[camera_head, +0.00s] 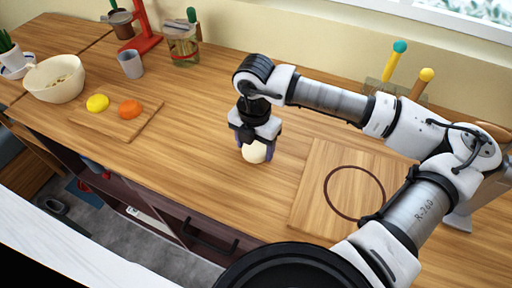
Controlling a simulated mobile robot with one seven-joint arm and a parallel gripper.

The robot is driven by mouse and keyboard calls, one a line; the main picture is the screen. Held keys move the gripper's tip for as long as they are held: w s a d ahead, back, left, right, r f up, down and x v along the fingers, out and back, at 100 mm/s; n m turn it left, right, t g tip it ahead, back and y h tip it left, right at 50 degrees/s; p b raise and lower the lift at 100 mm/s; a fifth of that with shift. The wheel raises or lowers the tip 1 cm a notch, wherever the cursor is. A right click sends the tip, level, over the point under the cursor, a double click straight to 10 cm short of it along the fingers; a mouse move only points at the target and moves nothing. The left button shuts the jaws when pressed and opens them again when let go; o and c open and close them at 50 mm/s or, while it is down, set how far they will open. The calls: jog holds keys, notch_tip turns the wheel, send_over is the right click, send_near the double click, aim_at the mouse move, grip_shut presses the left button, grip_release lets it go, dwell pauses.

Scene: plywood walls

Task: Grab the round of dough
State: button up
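The round of dough (254,153) is a pale cream ball on the wooden counter, near its front edge and left of the large cutting board. My gripper (256,148) points down right over it, with dark fingers on both sides of the ball. The fingers look close to the dough, but I cannot tell whether they touch or press on it. The dough's top is hidden by the gripper body.
A cutting board (312,192) with a dark ring lies right of the dough. A small board (118,127) with a lemon (97,103) and an orange (129,109), a bowl (55,80), a grey cup (131,64) and a glass jar (183,47) stand left. Counter around the dough is clear.

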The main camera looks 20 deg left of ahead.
jog(key=shift+c, duration=1.3)
jog(key=shift+r, duration=0.15)
